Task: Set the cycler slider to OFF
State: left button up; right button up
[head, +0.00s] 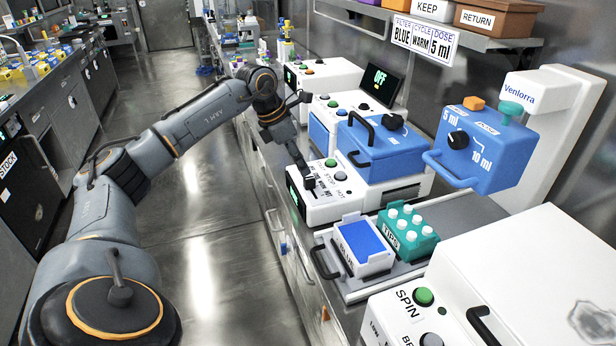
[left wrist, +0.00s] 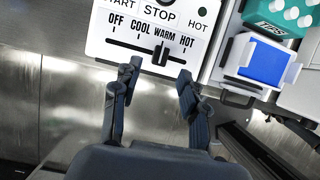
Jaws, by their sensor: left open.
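The cycler has a white front panel (head: 330,212) and a blue lid (head: 385,152). In the left wrist view its slider scale reads OFF, COOL, WARM, HOT from left to right. The dark slider knob (left wrist: 160,54) stands below WARM. My left gripper (left wrist: 158,74) is open, its two fingers on either side of the knob's line, with the tips at the panel's lower edge. I cannot tell whether a finger touches anything. In the head view the left gripper (head: 306,182) is over the panel and hides part of the slider. My right gripper is not in view.
A screen (head: 380,82) behind the cycler reads OFF. A wall sign (head: 424,40) reads BLUE, WARM, 5 ml. A blue-topped box (head: 365,243) and a green tips rack (head: 408,232) stand right of the panel. A blue dispenser (head: 480,150) hangs farther right. The aisle floor is clear.

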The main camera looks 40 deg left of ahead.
aim_at(309, 179)
pick_arm(q)
jog(key=x, duration=0.6)
jog(key=shift+f, duration=0.1)
jog(key=shift+c, duration=0.5)
grip_shut()
